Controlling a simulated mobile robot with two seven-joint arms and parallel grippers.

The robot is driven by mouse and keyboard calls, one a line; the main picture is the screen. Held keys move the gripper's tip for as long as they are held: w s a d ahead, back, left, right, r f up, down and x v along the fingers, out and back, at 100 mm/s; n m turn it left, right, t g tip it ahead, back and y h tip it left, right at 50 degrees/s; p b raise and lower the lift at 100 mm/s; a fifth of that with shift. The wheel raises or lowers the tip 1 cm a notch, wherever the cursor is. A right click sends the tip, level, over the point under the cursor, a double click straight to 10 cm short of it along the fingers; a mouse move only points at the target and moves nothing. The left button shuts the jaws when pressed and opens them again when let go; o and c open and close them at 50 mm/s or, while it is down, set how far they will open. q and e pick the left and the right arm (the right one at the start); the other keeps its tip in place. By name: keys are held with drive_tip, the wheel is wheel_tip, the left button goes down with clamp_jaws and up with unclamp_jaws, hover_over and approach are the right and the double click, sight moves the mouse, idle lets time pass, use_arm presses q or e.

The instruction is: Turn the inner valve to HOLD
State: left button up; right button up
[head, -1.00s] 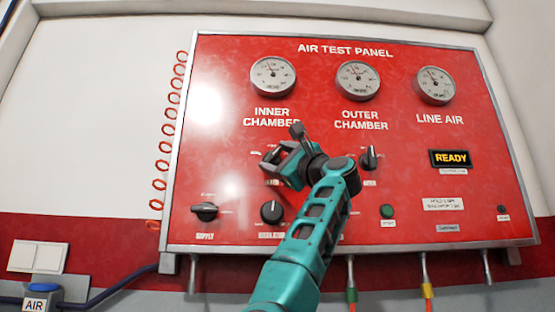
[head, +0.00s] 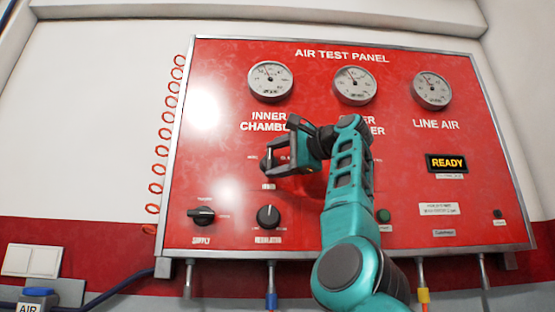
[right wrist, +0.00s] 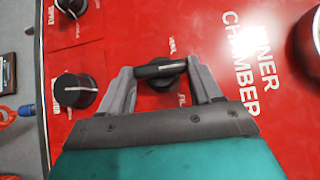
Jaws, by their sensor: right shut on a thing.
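The inner valve (head: 269,153) is a black knob with a bar handle on the red air test panel (head: 420,130), below the INNER CHAMBER lettering. My right gripper (head: 267,162) reaches it from the right and is shut on it. In the right wrist view the fingers (right wrist: 162,78) clasp the two ends of the valve's bar (right wrist: 160,70). The bar stands about upright on the panel, its white mark towards the lettering. The small position labels around it are too blurred to read surely. My left gripper is not in view.
The supply knob (head: 201,216) and regulator knob (head: 268,217) sit below the valve. Gauges line the top, including the inner chamber gauge (head: 271,80). A display (head: 447,163) reads READY. My right arm covers the outer valve's place.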

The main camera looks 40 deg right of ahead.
idle(0.5)
drive_tip(key=o, duration=1.1)
drive_tip(key=shift+c, duration=0.2)
drive_tip(key=s+d+b, duration=0.1)
drive_tip(key=s+b, duration=0.2)
drive_tip(key=s, duration=1)
drive_tip(key=shift+b, duration=0.3)
drive_tip(key=shift+w, duration=0.1)
